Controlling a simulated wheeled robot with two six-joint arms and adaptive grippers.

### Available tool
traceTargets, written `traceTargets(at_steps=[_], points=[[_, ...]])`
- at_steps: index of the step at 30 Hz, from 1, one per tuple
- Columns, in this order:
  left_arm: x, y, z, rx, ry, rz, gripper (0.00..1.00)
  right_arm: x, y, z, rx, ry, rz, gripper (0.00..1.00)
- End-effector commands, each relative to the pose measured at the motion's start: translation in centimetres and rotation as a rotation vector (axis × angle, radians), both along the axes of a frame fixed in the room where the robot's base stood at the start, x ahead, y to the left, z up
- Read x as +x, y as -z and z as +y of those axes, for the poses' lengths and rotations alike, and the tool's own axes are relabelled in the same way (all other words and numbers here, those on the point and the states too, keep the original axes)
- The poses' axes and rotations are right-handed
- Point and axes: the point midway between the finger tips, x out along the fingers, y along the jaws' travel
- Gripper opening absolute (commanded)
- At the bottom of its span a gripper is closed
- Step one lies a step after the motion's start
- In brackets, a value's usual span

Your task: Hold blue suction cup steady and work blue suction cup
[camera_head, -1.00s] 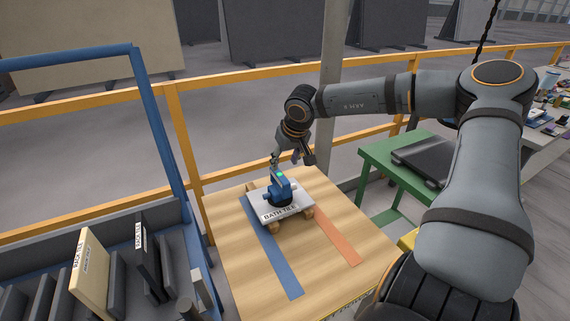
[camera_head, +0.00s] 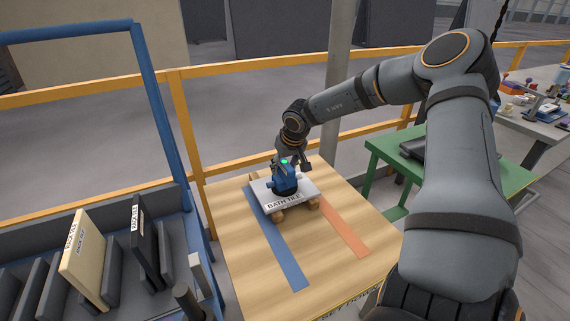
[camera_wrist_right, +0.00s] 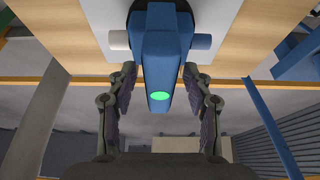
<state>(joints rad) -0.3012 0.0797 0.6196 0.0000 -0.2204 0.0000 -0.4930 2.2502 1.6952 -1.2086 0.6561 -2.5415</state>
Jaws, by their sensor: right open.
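The blue suction cup (camera_head: 284,180) stands on a white tile (camera_head: 299,191) marked "BATH TILE", and a green spot shows on its top. In the right wrist view the blue suction cup (camera_wrist_right: 157,50) reaches back between the fingers, with the green spot facing the camera. My right gripper (camera_head: 281,165) is at the cup's far side in the head view. In the right wrist view my right gripper (camera_wrist_right: 158,88) is open, one finger on each side of the cup, with gaps visible. My left gripper is not in view.
The tile rests on wooden blocks (camera_head: 279,215) on a wooden table (camera_head: 240,255) with a blue and an orange strip (camera_head: 344,228). A rack with a cream slab (camera_head: 83,260) is at left. A green table (camera_head: 440,165) stands at right, and a yellow rail (camera_head: 240,160) runs behind.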

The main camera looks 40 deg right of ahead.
Motion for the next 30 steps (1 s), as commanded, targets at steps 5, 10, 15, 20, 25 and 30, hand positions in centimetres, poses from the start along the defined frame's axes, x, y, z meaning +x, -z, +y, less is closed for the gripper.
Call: traceTargets(at_steps=[5, 10, 15, 20, 25, 30], points=[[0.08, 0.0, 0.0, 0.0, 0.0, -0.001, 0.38, -0.02, -0.01, -0.01, 0.0, 0.0, 0.0, 0.35], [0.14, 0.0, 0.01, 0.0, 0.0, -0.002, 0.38, -0.03, -0.01, 0.0, 0.0, 0.0, 0.001, 0.12], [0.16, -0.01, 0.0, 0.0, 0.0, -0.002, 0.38, -0.03, -0.01, 0.0, 0.0, 0.0, 0.001, 0.0], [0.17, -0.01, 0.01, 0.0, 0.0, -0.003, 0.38, -0.04, -0.01, 0.0, 0.0, 0.0, 0.001, 0.14], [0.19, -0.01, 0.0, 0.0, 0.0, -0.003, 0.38, -0.04, -0.01, 0.0, 0.0, 0.0, 0.001, 0.0], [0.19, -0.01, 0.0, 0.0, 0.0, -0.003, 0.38, -0.04, -0.02, 0.0, 0.0, 0.0, 0.001, 0.0]])
